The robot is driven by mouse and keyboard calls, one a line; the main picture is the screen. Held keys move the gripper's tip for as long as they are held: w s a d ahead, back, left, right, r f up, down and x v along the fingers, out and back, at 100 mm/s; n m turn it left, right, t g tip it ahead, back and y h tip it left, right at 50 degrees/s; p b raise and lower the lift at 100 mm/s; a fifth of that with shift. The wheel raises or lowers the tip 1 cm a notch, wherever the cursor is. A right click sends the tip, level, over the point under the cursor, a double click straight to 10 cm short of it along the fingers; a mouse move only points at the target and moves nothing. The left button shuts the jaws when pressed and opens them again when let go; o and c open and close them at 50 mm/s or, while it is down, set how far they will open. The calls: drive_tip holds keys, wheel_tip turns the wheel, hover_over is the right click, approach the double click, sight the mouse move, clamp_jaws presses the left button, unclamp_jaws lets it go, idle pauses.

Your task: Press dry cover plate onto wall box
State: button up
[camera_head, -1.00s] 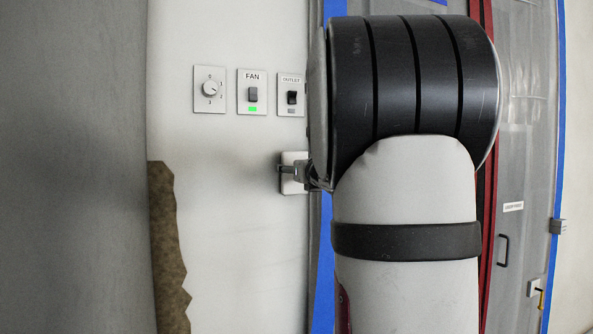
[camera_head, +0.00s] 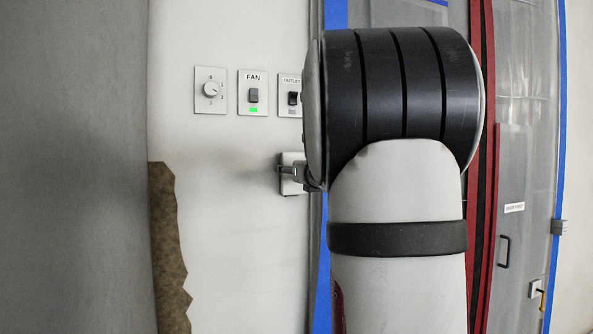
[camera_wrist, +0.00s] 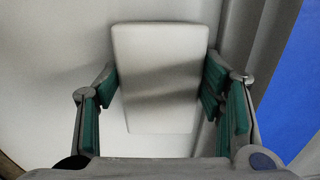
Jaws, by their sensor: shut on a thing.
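The white cover plate (camera_wrist: 160,52) fills the middle of the wrist view, a rounded rectangle with a soft shadow band across it. My gripper (camera_wrist: 161,78) is shut on it, with green-padded fingers at its left and right edges. In the head view the plate (camera_head: 291,158) shows at the wall beside the blue tape, with my gripper (camera_head: 290,172) in front of it. My arm covers its right side. The wall box is not visible; I cannot tell whether the plate touches the wall.
Above the plate are a dial (camera_head: 210,90), a FAN switch (camera_head: 253,93) with a green light, and an OUTLET switch (camera_head: 290,95) partly behind my arm. A torn brown wall patch (camera_head: 168,245) is lower left. Plastic sheeting with red strips (camera_head: 487,200) hangs at right.

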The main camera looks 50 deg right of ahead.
drive_tip(key=shift+w+d, duration=0.2)
drive_tip(key=shift+w, duration=0.2)
idle(0.3)
drive_tip(key=o, duration=1.3)
drive_tip(key=shift+o, duration=0.2)
drive_tip(key=shift+s, duration=0.15)
drive_tip(key=v, duration=1.1)
drive_tip(key=shift+s+a, duration=0.25)
drive_tip(key=shift+a, duration=0.05)
